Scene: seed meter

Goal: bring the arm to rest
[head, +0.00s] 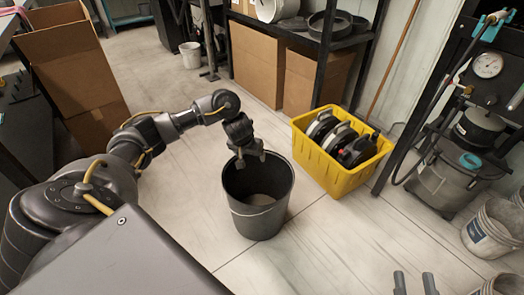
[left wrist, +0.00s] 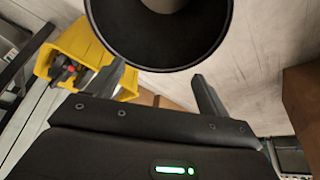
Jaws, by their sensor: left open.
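My left gripper (head: 251,158) is open and empty, just above the rim of a black bucket (head: 262,222). The bucket stands upright on the floor, with a pale grey surface visible low inside it. In the left wrist view, my left gripper's two fingers (left wrist: 160,86) are spread apart with nothing between them, and the bucket (left wrist: 160,62) lies beyond them. My left arm is stretched out from the lower left. My right gripper (head: 415,284) shows only as two separated grey fingertips at the bottom edge of the head view; nothing shows between them.
A yellow crate (head: 343,182) holding several dark round parts stands right of the bucket; it also shows in the left wrist view (left wrist: 85,45). Cardboard boxes (head: 258,62) sit under a shelf behind. A grey canister (head: 450,182) and white buckets (head: 490,235) stand at right.

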